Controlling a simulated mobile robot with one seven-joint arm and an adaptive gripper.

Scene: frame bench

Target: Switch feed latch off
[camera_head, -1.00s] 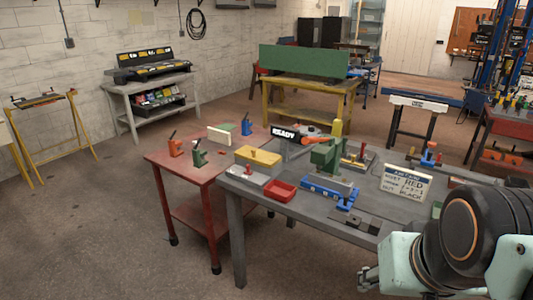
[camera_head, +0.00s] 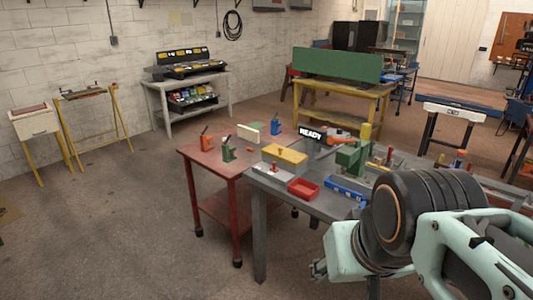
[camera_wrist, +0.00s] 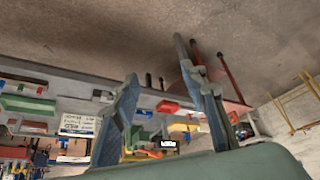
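No label for the feed latch is readable, so I cannot tell which fixture it is. On the red table (camera_head: 205,161) stand small lever fixtures: an orange one (camera_head: 207,143), a green one (camera_head: 229,154) and a blue one (camera_head: 276,127), each with a dark handle. A larger green fixture (camera_head: 352,160) stands on the grey bench (camera_head: 283,187). My gripper (camera_head: 318,268) is low in front of the grey bench, away from all of these. In the wrist view my gripper (camera_wrist: 163,85) has its fingers apart with nothing between them.
A READY sign (camera_head: 311,134), a yellow-topped box (camera_head: 285,153) and a red tray (camera_head: 302,188) are on or by the grey bench. My arm hides the bench's right part. Open floor (camera_head: 110,230) lies left of the red table.

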